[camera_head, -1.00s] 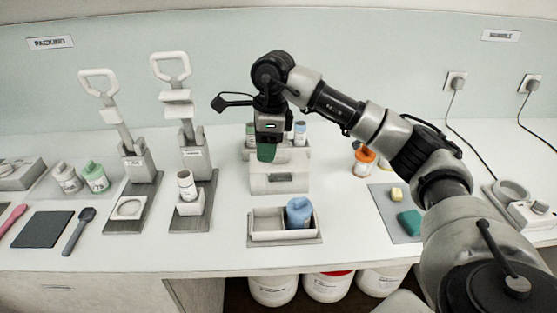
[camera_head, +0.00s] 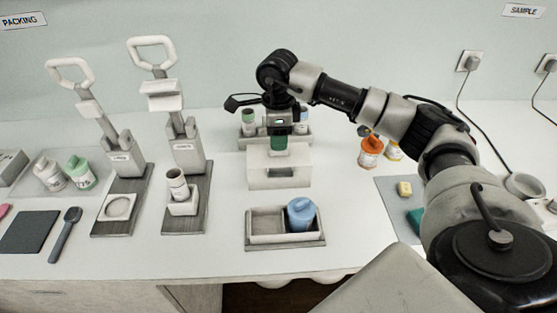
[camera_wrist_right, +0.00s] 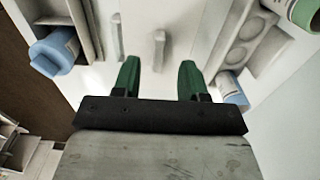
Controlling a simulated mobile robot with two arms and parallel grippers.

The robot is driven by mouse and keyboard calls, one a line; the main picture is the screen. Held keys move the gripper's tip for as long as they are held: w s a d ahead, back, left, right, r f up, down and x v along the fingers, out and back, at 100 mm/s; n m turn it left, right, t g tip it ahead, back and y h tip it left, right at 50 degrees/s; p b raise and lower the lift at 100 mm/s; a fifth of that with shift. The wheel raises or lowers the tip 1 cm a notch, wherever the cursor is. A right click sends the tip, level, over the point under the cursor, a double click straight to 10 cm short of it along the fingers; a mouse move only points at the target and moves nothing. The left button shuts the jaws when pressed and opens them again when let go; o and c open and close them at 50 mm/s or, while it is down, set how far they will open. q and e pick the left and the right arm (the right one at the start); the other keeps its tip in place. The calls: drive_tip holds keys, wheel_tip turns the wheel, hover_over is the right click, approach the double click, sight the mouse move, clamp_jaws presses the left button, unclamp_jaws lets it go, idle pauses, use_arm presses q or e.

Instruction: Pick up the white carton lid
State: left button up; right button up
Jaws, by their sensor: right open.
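A white carton (camera_head: 279,177) stands on the counter in the middle of the head view, with a pale flat top that I take for its white lid (camera_head: 262,152). The seam between lid and carton is not clear. My right gripper (camera_head: 279,146) points down over this top, its green fingers close to it. In the right wrist view the gripper (camera_wrist_right: 158,75) is open, with a small white raised bar (camera_wrist_right: 159,50) ahead between its fingers. Nothing is held. I cannot tell whether the fingers touch the top. My left gripper is not in view.
A grey tray (camera_head: 265,240) with a blue-lidded jar (camera_head: 300,214) stands in front of the carton. A rack (camera_head: 240,138) of small bottles stands behind it. Two lever presses (camera_head: 123,160) (camera_head: 187,150) are at the left. Orange-lidded jar (camera_head: 371,150) is at the right.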

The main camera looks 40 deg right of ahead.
sight(279, 165)
wheel_tip(279, 165, down, 2)
drive_tip(key=shift+s+f, duration=0.15)
drive_tip(key=shift+f, duration=0.05)
drive_tip(key=shift+f+p, duration=0.3)
drive_tip(key=shift+f, duration=0.15)
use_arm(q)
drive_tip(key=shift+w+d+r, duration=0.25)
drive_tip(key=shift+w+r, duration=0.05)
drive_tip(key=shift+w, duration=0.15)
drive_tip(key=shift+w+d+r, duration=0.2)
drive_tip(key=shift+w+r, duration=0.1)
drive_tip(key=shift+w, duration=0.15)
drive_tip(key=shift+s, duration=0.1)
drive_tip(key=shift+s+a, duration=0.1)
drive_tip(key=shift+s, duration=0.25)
use_arm(e)
clamp_jaws()
